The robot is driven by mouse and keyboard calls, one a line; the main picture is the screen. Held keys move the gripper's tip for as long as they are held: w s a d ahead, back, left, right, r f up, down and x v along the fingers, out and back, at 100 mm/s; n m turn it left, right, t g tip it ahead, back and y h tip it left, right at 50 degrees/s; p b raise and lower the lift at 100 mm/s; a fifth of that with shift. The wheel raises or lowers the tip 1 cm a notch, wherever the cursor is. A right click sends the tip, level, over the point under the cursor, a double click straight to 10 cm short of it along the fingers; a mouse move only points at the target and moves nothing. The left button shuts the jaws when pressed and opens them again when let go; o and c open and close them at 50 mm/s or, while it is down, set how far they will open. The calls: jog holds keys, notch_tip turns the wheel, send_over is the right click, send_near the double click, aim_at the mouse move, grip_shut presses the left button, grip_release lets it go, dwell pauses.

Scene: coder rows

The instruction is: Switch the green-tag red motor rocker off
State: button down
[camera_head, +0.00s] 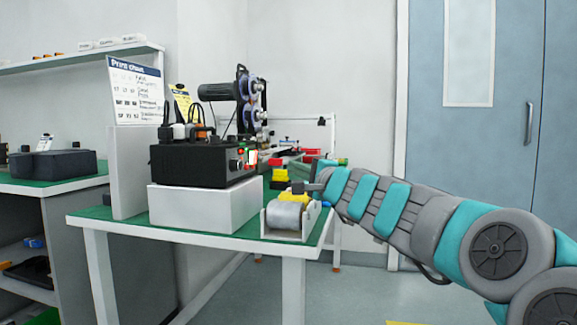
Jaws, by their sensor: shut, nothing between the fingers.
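A black control box (200,165) sits on a white block (205,207) on the green-topped table. Its right-hand face carries small controls, seen at a steep angle. A red rocker (252,157) shows there, with small green and orange marks beside it. Which tag belongs to it, and which way it is tipped, are too small to tell. My gripper (309,188) is to the right of the box, past the table's right part, and apart from the controls. It is small and partly hidden by my arm; it is shut and empty.
A tape dispenser with a grey roll (286,216) stands at the table's front right corner, just below my gripper. A white panel (130,172) stands left of the box. A blue door (475,130) is at the right.

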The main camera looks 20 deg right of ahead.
jog(key=p, duration=0.2)
send_near(257, 154)
jog(key=w+d, duration=0.2)
jog(key=w, duration=0.2)
jog(key=shift+w+a+r, duration=0.1)
jog(key=shift+w+a, duration=0.45)
jog(key=shift+a, duration=0.25)
jog(key=shift+w+a+r, duration=0.15)
jog(key=shift+w+a, duration=0.45)
jog(key=shift+a, duration=0.2)
